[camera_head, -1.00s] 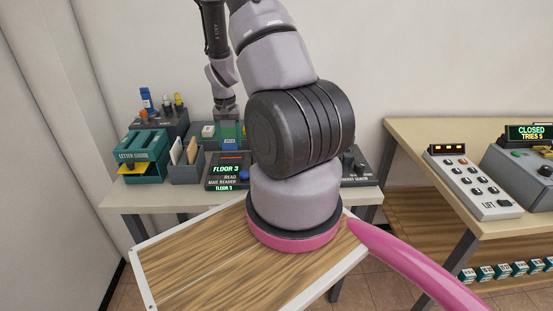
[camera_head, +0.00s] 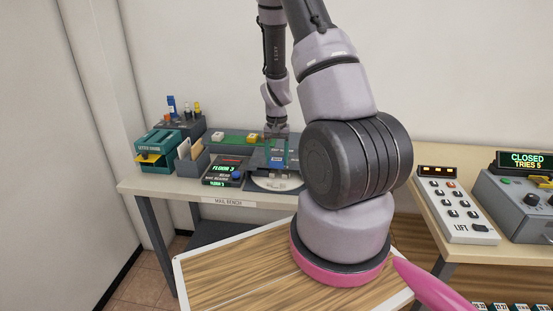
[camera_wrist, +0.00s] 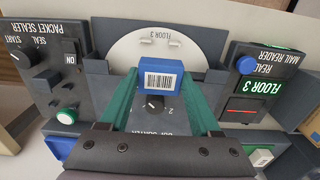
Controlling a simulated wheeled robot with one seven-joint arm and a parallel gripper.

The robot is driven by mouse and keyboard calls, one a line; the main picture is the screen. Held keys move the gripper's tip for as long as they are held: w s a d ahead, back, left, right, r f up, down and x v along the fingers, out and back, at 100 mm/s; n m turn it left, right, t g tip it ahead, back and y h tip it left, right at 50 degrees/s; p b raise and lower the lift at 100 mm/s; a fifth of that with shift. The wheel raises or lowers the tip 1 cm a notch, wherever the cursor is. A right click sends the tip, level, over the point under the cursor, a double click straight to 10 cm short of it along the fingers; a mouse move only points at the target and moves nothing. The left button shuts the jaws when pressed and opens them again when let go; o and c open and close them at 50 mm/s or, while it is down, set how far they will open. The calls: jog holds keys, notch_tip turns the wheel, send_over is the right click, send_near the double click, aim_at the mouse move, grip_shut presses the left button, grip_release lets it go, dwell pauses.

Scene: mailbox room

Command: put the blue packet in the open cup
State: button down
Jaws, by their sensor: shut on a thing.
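The blue packet (camera_wrist: 160,80), with a white barcode label, is held between the two teal fingers of my gripper (camera_wrist: 160,92) in the wrist view. In the head view, my gripper (camera_head: 277,160) and the blue packet (camera_head: 277,163) are over the grey sorter unit with its white disc (camera_head: 268,184). In the wrist view the disc (camera_wrist: 125,47) bears the text FLOOR 3 and small pale tabs. I cannot make out an open cup clearly; the packet and fingers cover part of the unit.
The mail reader (camera_head: 222,173) reads FLOOR 3 and stands left of the disc. The packet sealer (camera_wrist: 45,65) flanks the other side. A white packet (camera_head: 218,137) and a yellow one (camera_head: 252,136) lie behind on a green surface. A teal letter box (camera_head: 157,150) stands farther left.

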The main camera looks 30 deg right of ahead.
aim_at(277, 182)
jog(key=shift+s+d+f, duration=0.1)
jog(key=shift+s+f, duration=0.05)
jog(key=shift+f, duration=1.95)
jog(key=shift+f, duration=0.25)
jog(key=shift+f, duration=1.25)
grip_release()
jog(key=shift+r, duration=3.05)
